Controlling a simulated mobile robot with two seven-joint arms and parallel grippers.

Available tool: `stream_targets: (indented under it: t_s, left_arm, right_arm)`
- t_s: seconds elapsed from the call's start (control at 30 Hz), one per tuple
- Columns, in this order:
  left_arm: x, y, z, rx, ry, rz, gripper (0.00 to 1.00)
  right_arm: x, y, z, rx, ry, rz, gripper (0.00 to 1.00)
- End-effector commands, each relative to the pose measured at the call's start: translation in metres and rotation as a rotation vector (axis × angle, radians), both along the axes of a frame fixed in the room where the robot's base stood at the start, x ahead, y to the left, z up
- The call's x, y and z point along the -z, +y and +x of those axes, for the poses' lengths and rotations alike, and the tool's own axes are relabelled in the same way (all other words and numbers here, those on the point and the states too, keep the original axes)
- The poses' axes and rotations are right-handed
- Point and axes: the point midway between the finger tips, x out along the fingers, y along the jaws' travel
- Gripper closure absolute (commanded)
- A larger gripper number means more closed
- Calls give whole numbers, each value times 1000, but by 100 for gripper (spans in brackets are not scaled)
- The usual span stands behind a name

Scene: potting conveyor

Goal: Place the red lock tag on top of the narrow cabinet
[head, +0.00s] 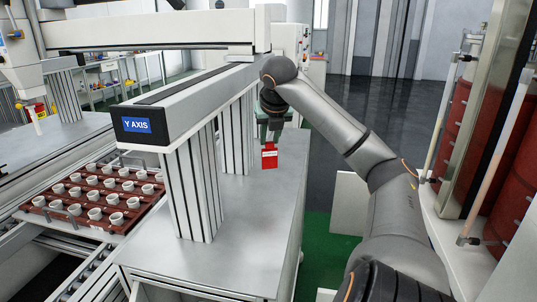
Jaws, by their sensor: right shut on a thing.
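The red lock tag (269,158) with a pale label hangs upright from my right gripper (270,141), which is shut on it. The tag shows above the far right part of a grey metal cabinet top (262,215); I cannot tell whether it touches the surface. The Y AXIS beam and its posts stand on this top, left of the tag. Whether this is the narrow cabinet of the task is not clear from this view. My left gripper is not in view.
The Y AXIS beam (190,95) and its ribbed posts (195,185) stand close left of my right gripper. A red-brown tray (60,213) of white pots sits on the conveyor at left. Stacked red containers (457,128) stand behind a frame at right. The cabinet top's front is bare.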

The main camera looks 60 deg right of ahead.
Motion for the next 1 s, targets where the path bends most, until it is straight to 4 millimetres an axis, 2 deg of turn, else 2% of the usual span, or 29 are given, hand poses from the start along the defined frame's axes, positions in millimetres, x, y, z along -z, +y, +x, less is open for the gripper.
stream_targets:
  t_s: [0.07,0.13,0.33,0.6,0.7,0.8,1.0]
  left_arm:
    - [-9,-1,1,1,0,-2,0]
    - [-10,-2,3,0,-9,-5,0]
    - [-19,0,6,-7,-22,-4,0]
    - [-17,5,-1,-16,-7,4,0]
    - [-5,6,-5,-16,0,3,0]
    - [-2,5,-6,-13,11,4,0]
    - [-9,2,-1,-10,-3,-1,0]
  right_arm:
    - [7,-18,9,4,6,0,100]
    - [26,-26,15,3,5,3,100]
    - [51,-47,27,1,-2,1,100]
    - [65,-55,33,0,-1,1,100]
    - [88,-54,33,-3,3,2,100]
    - [97,-55,33,-1,2,0,100]
    - [95,-55,33,-1,-1,-2,100]
